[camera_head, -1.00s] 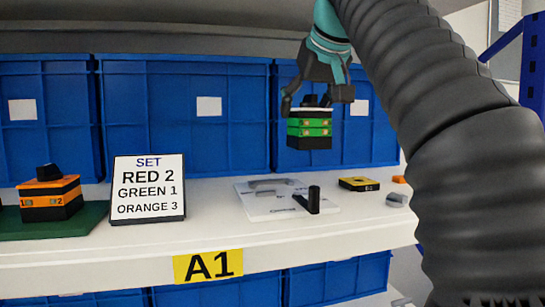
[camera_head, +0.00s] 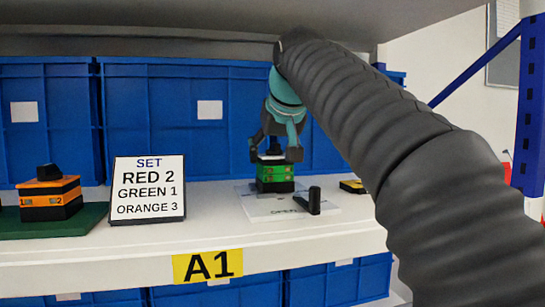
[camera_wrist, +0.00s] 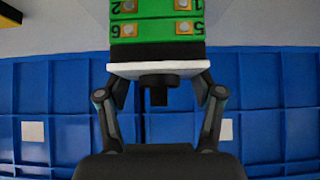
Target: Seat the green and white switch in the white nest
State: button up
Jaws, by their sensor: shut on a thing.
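The green and white switch (camera_head: 275,174) has green bands with metal terminals, a black base and a pale top face. My gripper (camera_head: 273,153) is shut on it from above, one finger on either side of its top. The switch looks upright, low over the white plate (camera_head: 250,205) on the shelf. I cannot tell whether its base touches the plate. The nest itself is not clearly seen; the switch hides that part of the plate. In the wrist view, the switch (camera_wrist: 157,27) sits between my fingers, with its white face and black knob toward the camera.
A yellow and black block (camera_head: 353,186) lies to the right, partly behind my arm. A sign (camera_head: 148,190) and an orange switch (camera_head: 50,194) on a green mat stand left. Blue bins (camera_head: 225,120) line the back.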

jog(key=o, duration=1.3)
jog(key=p+v, duration=0.1)
jog(key=v, duration=1.1)
jog(key=shift+s+f, duration=0.1)
